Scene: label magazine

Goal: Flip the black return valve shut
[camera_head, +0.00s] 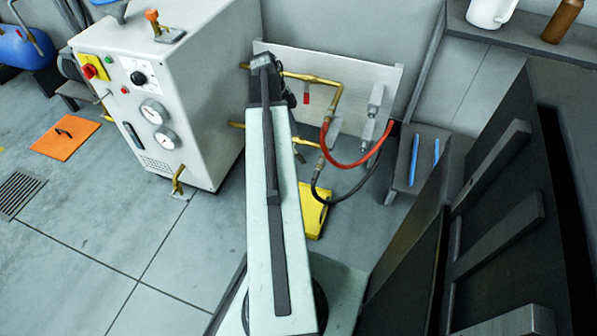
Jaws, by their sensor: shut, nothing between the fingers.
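My gripper (266,70) is a dark shape at the far end of my pale green arm, in front of the pale panel (355,75) with the brass pipes. It is shut and empty. Its fingertips are small and hard to make out. The lower brass pipe (305,142) comes out to the right of my arm and joins a black hose (330,200). A small black lever (299,156), likely the return valve's handle, shows beside my arm on this pipe. My arm hides part of it, so its angle is unclear. My gripper is above it and apart from it.
A red handle (306,97) hangs at the upper brass pipe (318,80), which feeds a red hose (358,163). A white machine (190,60) with gauges stands left. A yellow object (314,212) lies below. Dark panels (500,200) fill the right.

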